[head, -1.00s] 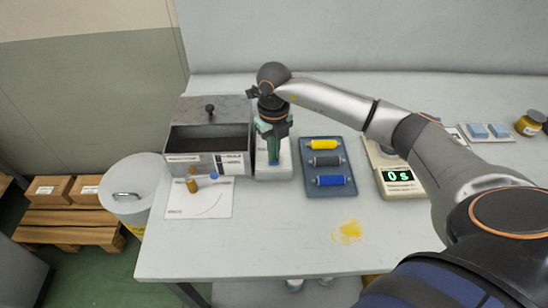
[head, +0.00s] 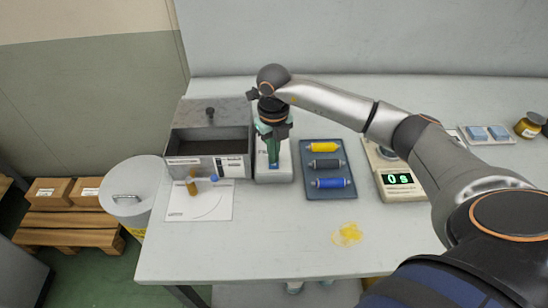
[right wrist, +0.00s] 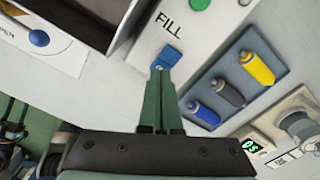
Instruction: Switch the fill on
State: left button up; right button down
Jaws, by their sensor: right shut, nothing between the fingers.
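The fill panel is a light box (head: 265,178) on the table, and in the right wrist view its face (right wrist: 182,28) carries the word FILL. A blue rocker switch (right wrist: 169,55) sits below that word. My right gripper (right wrist: 158,73) is shut and empty, its green fingertips at the lower edge of the rocker. I cannot tell whether they touch it. In the head view my right gripper (head: 272,162) points down over the box and hides most of its top.
A green button (right wrist: 200,4) is on the same panel. Left of the box stands a grey open bin (head: 210,145). Yellow powder (head: 347,234) lies in front.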

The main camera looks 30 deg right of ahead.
aim_at(274, 166)
notch_tip(274, 166, up, 6)
jog(key=p, duration=0.3)
jog(key=shift+f+p, duration=0.15)
jog(key=shift+p, duration=0.15)
jog(key=shift+s, duration=0.15)
